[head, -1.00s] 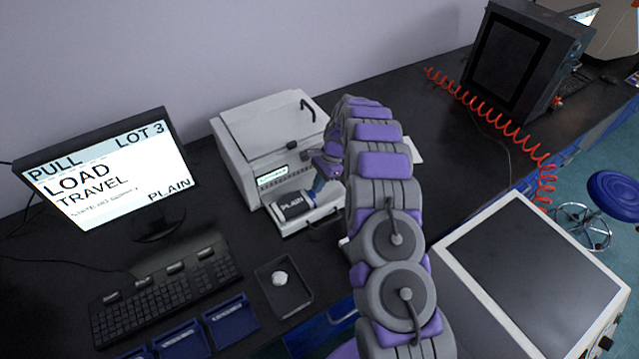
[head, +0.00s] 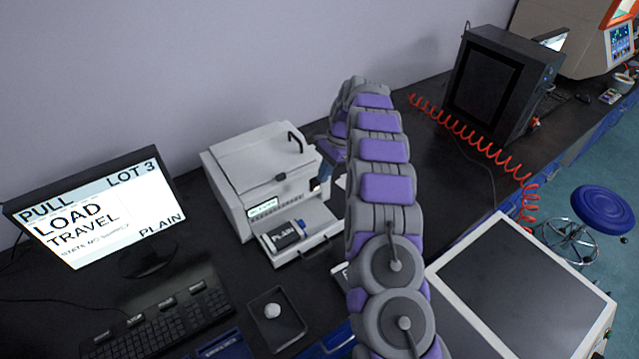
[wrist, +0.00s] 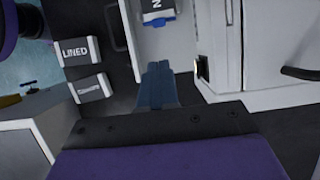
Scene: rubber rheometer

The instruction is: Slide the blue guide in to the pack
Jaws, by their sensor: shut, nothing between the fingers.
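The pack labelled PLAIN (head: 284,236) lies on the pulled-out drawer of the white instrument. A small blue piece, which looks like the blue guide (head: 301,225), sits at the pack's right end. The wrist view shows part of the pack (wrist: 155,6) at the top edge, with the blue guide (wrist: 158,20) against its near end; I cannot tell how deep it sits. My gripper (wrist: 159,68) is shut and empty, its blue-grey fingers apart from the guide. In the head view my arm hides the fingers.
The white instrument (head: 262,165) stands behind the drawer (head: 318,226). A pack labelled LINED (wrist: 77,50) and another pack (wrist: 90,88) lie nearby in the wrist view. A black tray (head: 290,328) with a white lump and a monitor (head: 95,205) are to the left.

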